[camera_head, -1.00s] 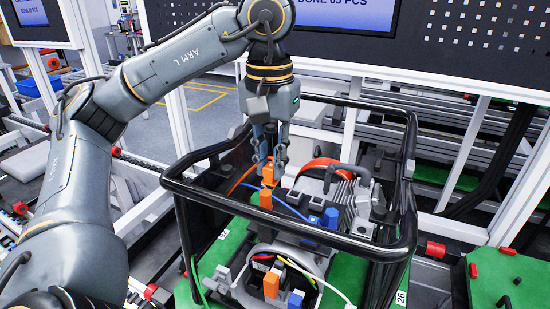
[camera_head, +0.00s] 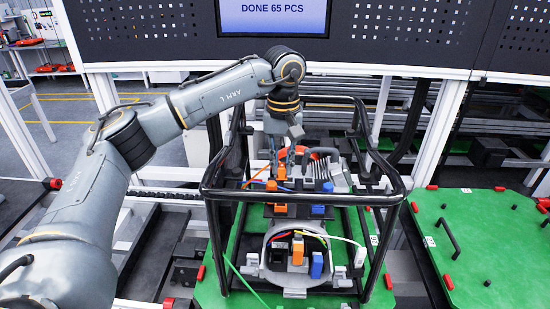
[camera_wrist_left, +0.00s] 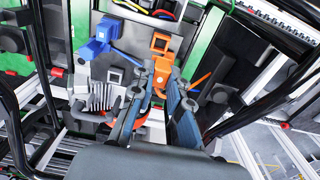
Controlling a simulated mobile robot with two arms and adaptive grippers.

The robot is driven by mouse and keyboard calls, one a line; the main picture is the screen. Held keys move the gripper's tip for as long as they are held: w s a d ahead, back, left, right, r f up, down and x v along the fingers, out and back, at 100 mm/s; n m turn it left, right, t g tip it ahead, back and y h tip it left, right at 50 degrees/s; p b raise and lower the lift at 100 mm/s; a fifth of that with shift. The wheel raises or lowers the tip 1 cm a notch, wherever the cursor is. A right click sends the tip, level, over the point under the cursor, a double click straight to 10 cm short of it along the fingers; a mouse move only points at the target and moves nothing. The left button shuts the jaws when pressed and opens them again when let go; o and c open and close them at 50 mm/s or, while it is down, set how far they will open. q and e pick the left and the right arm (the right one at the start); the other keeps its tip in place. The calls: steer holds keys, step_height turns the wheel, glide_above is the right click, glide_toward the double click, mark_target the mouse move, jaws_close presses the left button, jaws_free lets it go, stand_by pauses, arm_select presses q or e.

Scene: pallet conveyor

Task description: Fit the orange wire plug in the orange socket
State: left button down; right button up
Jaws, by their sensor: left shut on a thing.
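My left gripper (camera_head: 277,172) reaches down into the black-framed carrier. In the left wrist view its fingers (camera_wrist_left: 160,92) are closed on the orange wire plug (camera_wrist_left: 161,72). An orange wire (camera_wrist_left: 199,82) runs off to the right there. The plug (camera_head: 271,185) also shows low at the fingertips in the head view. The orange socket (camera_head: 280,209) stands just in front of and below it. In the wrist view the socket (camera_wrist_left: 160,43) has a square opening and lies just beyond the plug. I cannot tell whether they touch. My right gripper is not in view.
Black rails (camera_head: 372,199) surround the work area. A blue socket (camera_head: 318,210) and blue plug (camera_head: 327,187) sit to the right. Another orange block (camera_head: 298,252) and blue block (camera_head: 317,265) stand in front with coloured wires. A green pallet (camera_head: 480,240) lies to the right.

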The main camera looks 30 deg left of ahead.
mark_target(281, 176)
arm_select(q)
step_height(281, 176, down, 3)
steer(key=shift+r+b, duration=0.1)
steer(key=shift+b, duration=0.8)
step_height(281, 176, down, 3)
steer(key=shift+a+r+b, duration=0.1)
steer(key=shift+b, duration=0.85)
steer(key=shift+f, duration=0.35)
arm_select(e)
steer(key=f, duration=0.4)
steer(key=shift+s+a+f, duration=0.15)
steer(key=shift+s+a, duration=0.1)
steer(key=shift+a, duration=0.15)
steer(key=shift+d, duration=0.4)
arm_select(q)
steer(key=shift+f+b, duration=0.9)
steer(key=shift+f, duration=0.2)
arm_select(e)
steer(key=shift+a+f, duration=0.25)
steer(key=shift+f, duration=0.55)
